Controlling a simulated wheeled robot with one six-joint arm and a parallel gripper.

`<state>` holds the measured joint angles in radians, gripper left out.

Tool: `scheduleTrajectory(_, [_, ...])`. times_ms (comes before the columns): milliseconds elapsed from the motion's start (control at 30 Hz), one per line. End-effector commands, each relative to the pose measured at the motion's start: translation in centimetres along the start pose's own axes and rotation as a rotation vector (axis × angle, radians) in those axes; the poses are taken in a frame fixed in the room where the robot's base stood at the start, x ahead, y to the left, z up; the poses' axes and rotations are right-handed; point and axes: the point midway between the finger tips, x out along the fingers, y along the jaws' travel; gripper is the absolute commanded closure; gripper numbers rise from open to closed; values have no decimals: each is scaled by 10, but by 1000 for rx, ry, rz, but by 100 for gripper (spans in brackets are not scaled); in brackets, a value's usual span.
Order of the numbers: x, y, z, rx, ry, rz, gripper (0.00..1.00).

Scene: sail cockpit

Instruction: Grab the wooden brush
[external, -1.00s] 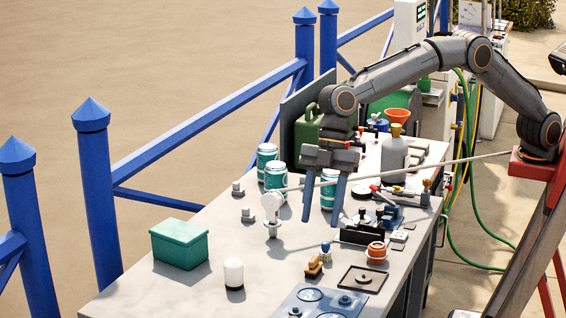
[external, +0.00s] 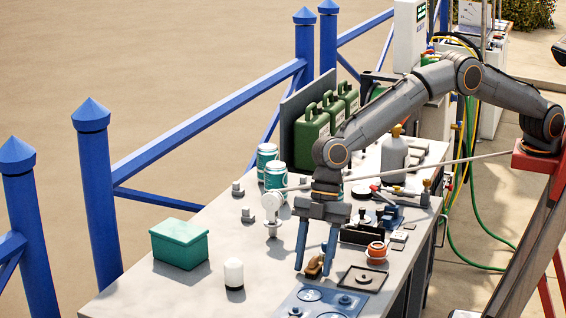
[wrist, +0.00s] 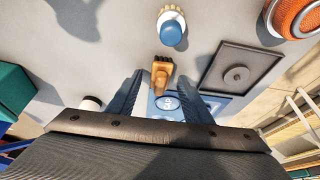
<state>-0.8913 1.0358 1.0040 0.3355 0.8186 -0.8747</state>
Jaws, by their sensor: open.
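The wooden brush (external: 314,267) is a small tan block-like piece on the grey bench top, near the front. In the wrist view the brush (wrist: 161,73) lies ahead of the fingertips, roughly midway between them. My gripper (external: 313,268) points down with its two blue fingers apart, one on each side of the brush in the external view. The jaws (wrist: 165,85) are empty. Part of the brush is hidden by a finger in the external view, and I cannot tell how high the fingertips are above the bench.
A blue-and-white knob-like piece (wrist: 172,27) stands just beyond the brush. A dark square plate (external: 362,279) and an orange round item (external: 376,252) lie to the right. A blue panel (external: 320,303) is in front. A white jar (external: 234,274) and green box (external: 180,244) stand left.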

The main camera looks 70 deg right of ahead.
Motion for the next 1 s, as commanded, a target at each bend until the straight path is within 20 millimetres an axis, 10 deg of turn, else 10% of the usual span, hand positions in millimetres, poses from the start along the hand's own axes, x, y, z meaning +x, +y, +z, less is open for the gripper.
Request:
scheduleTrajectory(267, [2, 0, 0, 0, 0, 0, 56])
scheduleTrajectory(533, [2, 0, 0, 0, 0, 0, 99])
scheduleTrajectory(1000, [-27, 1, -12, -2, 3, 2, 99])
